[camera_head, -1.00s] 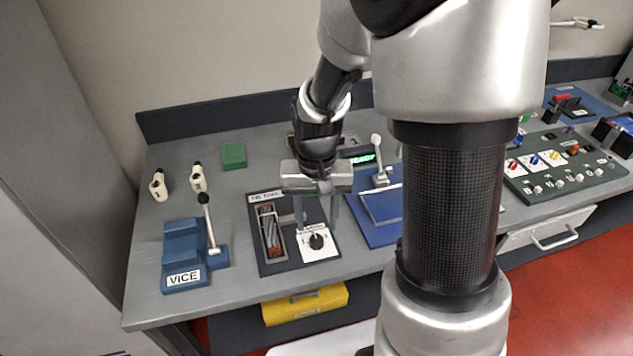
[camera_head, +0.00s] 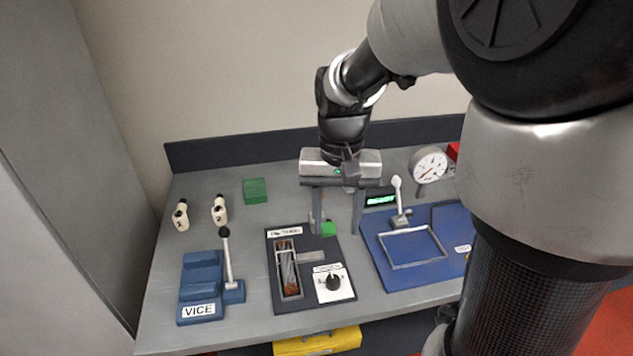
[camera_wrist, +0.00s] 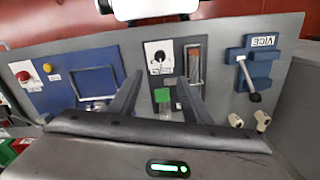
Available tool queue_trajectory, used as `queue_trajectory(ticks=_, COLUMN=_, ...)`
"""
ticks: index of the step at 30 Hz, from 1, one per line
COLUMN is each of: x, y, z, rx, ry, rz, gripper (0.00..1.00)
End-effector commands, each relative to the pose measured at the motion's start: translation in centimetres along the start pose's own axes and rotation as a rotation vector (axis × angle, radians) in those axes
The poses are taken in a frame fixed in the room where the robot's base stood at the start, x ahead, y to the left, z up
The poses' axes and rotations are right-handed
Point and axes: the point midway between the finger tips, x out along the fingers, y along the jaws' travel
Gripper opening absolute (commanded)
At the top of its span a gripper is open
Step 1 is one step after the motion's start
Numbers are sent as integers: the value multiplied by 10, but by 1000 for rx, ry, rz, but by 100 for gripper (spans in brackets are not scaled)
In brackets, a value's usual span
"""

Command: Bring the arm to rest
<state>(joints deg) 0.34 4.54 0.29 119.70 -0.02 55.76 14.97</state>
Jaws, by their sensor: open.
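My gripper (camera_head: 337,230) is open and empty. In the head view it points down above the bench, over the back edge of the dark panel (camera_head: 320,301) with the dial. A small green block (camera_head: 329,228) shows between or behind its fingers. In the wrist view the two fingers of my gripper (camera_wrist: 163,85) are spread apart, with the green block (camera_wrist: 162,96) seen between them. I cannot tell the exact height of the fingers above the bench. My arm's upper links fill the right of the head view.
On the grey bench (camera_head: 190,330) stand a blue vice (camera_head: 200,285) with a lever, two cream bottles (camera_head: 219,210), a green box (camera_head: 255,190), a blue panel with a frame (camera_head: 450,260), and a gauge (camera_head: 429,164). A yellow drawer (camera_head: 318,342) is below.

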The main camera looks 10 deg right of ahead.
Motion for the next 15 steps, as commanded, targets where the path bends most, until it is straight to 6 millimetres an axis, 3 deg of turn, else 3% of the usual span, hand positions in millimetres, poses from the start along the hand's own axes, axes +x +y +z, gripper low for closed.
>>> queue_trajectory(ticks=4, x=-3, y=0, z=1, rx=-2, ry=5, rz=-1, gripper=44)
queue_trajectory(ticks=7, x=-20, y=2, z=8, rx=-19, ry=39, rz=-10, gripper=44)
queue_trajectory(ticks=15, x=-107, y=17, z=64, rx=-137, ry=269, rz=-51, gripper=44)
